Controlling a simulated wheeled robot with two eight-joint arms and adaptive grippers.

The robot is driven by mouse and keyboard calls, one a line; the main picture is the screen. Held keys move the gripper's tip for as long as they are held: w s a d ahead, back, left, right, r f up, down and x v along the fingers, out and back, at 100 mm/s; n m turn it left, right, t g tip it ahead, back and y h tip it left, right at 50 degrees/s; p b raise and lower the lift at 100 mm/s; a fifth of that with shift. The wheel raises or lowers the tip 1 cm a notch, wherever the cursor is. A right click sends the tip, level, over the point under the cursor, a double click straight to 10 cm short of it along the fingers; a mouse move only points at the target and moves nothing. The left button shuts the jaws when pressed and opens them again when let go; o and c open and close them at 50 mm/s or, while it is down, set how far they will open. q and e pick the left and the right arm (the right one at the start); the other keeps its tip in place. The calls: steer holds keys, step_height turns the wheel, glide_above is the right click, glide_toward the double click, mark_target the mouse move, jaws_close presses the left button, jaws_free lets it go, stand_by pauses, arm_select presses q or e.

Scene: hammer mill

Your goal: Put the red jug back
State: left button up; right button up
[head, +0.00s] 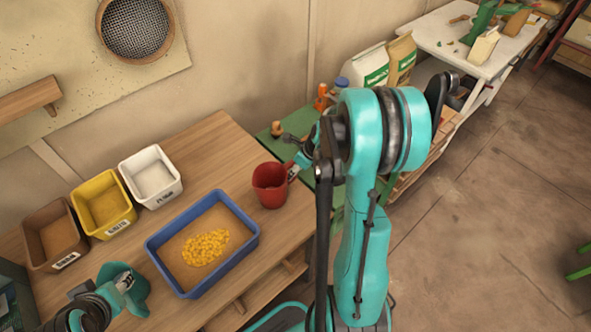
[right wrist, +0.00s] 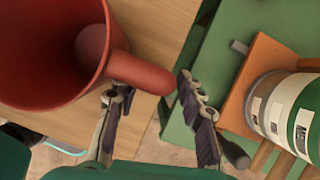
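The red jug (head: 268,187) stands upright on the right part of the wooden table, right of the blue tray (head: 252,240) holding yellow kernels (head: 205,247). In the right wrist view the jug (right wrist: 40,98) fills the upper left and its stubby handle (right wrist: 143,73) points toward my right gripper (right wrist: 157,97). That gripper is open, with a fingertip on either side of the handle's end and a gap visible on the right side. In the head view my right arm partly hides this gripper (head: 297,168). My left gripper (head: 126,288) is over the table's left front; its fingers are unclear.
Brown (head: 53,236), yellow (head: 103,204) and white (head: 151,178) bins stand along the table's back left. A green table (head: 270,143) with bottles adjoins at right. In the wrist view a green-and-white labelled container (right wrist: 290,112) stands close to the right finger.

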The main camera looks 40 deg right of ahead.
steer(key=shift+r, duration=0.1)
steer(key=shift+r+p, duration=0.25)
steer(key=shift+p, duration=0.05)
steer(key=p+v, duration=0.4)
steer(key=v, duration=0.7)
steer(key=s+a+r+n+t, duration=0.1)
steer(key=s+a+r+n, duration=0.1)
steer(key=a+n, duration=0.5)
steer(key=s+a+r+n+t+h, duration=0.1)
steer(key=a+r+n, duration=0.3)
steer(key=n, duration=1.1)
steer(key=s+a+r+n, duration=0.3)
steer(key=s+a+n, duration=0.1)
steer(key=a+n, duration=0.6)
steer(key=shift+r+n+t, duration=0.4)
